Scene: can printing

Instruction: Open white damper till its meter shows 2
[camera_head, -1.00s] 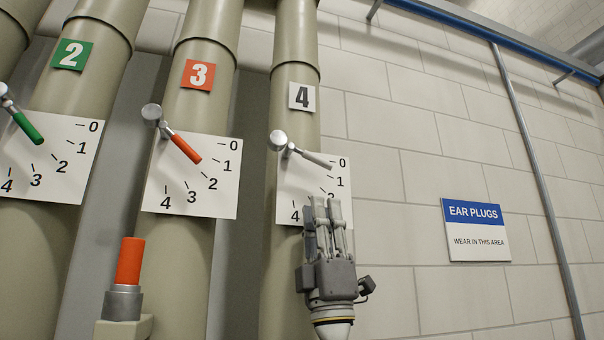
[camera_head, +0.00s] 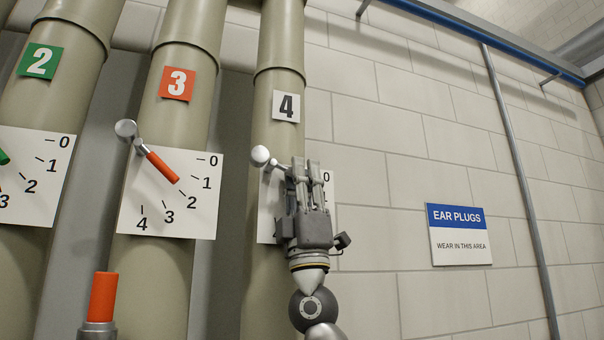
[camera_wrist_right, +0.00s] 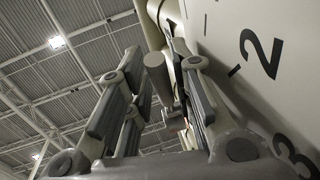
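The white damper (camera_head: 261,156) is on the pipe marked 4. Its round hub and a short part of its lever show, the lever pointing right and slightly down. Its white meter plate (camera_head: 267,221) is mostly hidden behind my right gripper (camera_head: 304,168); a 0 shows at its right edge. In the right wrist view, the gripper (camera_wrist_right: 160,65) is open, its fingers on either side of the grey lever end (camera_wrist_right: 157,72). I cannot tell whether they touch it. The meter's 2 (camera_wrist_right: 262,54) shows at right. My left gripper is not in view.
Pipe 3 carries an orange-handled damper (camera_head: 161,167) on its meter plate (camera_head: 190,215), left of my gripper. Pipe 2 has another meter (camera_head: 50,160). An orange cylinder (camera_head: 102,297) stands at lower left. An ear plugs sign (camera_head: 459,235) hangs on the right wall.

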